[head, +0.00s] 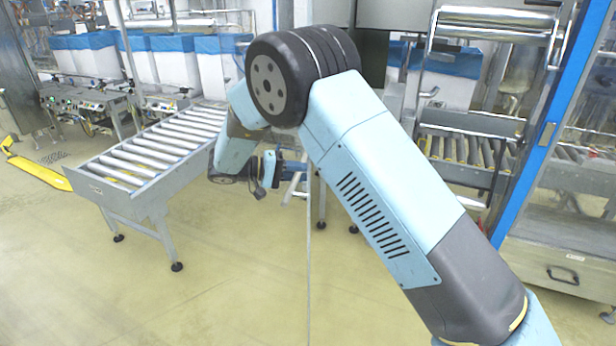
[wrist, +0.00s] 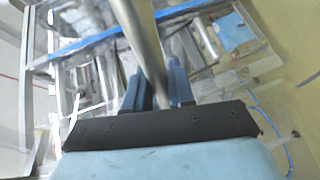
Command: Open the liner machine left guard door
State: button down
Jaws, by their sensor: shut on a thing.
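In the wrist view, the two blue fingers of my gripper (wrist: 158,78) are closed around a grey round bar (wrist: 138,32), which looks like a door handle. The bar runs from the top edge down between the fingers. In the head view, my gripper (head: 298,178) is beyond my arm, low in front of the machine, and my arm hides much of that area. The left guard door's panel is hard to make out. A thin upright line (head: 309,265) below the gripper may be its edge, but I cannot tell.
A roller conveyor (head: 160,150) stands left of my gripper. Blue-lined white boxes (head: 90,52) stand behind. The floor (head: 215,290) at front left is clear.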

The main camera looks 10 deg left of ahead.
jog(key=shift+w+a, duration=0.3)
jog(key=shift+a, duration=0.25)
jog(key=c, duration=1.2)
grip_release()
jog(key=shift+w+f, duration=0.1)
jog(key=shift+c, duration=0.2)
jog(key=shift+o, duration=0.9)
jog(key=shift+a, duration=0.1)
jog(key=shift+s, duration=0.2)
jog(key=v, duration=1.3)
jog(key=shift+a, duration=0.45)
